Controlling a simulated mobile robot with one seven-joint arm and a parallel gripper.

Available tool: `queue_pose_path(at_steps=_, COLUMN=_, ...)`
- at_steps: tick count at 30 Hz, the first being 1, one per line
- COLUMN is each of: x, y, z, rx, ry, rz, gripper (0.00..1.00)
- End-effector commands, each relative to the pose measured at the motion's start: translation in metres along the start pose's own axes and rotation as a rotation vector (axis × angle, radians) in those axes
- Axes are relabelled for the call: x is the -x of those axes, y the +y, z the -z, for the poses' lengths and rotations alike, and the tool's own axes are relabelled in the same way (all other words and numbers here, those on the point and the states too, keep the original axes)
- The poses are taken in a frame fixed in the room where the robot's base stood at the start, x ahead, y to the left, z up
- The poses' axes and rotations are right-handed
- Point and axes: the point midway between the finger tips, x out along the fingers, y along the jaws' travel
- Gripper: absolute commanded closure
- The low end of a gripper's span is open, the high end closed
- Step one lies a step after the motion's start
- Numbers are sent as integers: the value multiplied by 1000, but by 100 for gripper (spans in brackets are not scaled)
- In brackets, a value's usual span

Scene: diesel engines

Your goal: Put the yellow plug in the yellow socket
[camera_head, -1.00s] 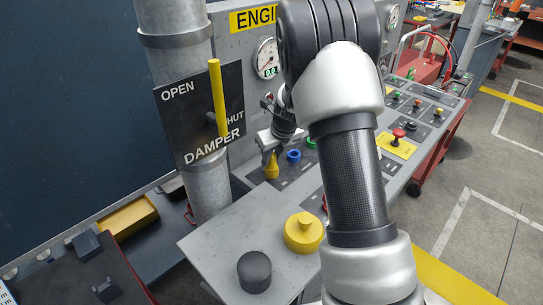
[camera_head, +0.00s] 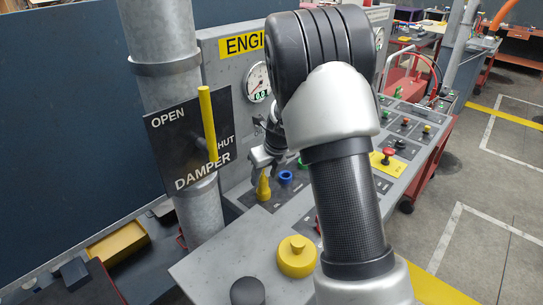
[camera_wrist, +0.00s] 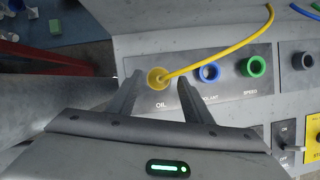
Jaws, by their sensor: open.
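The yellow plug (camera_head: 263,188) stands upright on the grey panel at the OIL position, below my gripper. In the wrist view the plug (camera_wrist: 157,77) shows end-on as a yellow round piece with a yellow cable running off it to the upper right. It appears to sit in the yellow socket, which is largely hidden under it; I cannot tell how deep. My gripper (camera_wrist: 159,86) is open, with one finger on each side of the plug and visible gaps. In the head view my gripper (camera_head: 262,163) is just above the plug, partly behind my arm.
A blue socket (camera_wrist: 209,72) and a green socket (camera_wrist: 253,67) lie to the right of the plug. A large yellow knob (camera_head: 297,258) and a black knob (camera_head: 247,292) stand on the near panel. The damper lever (camera_head: 207,125) rises at the left.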

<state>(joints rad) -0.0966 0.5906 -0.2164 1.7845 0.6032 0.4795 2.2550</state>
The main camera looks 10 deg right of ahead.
Motion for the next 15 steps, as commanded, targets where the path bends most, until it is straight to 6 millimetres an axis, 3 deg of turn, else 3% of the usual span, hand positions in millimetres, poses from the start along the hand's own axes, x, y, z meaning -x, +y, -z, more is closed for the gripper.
queue_pose_path(at_steps=6, x=58, y=1, z=-3, rx=2, ry=-5, rz=0, gripper=54)
queue_pose_path(at_steps=15, x=122, y=1, z=-1, rx=1, ry=-3, rz=0, gripper=54)
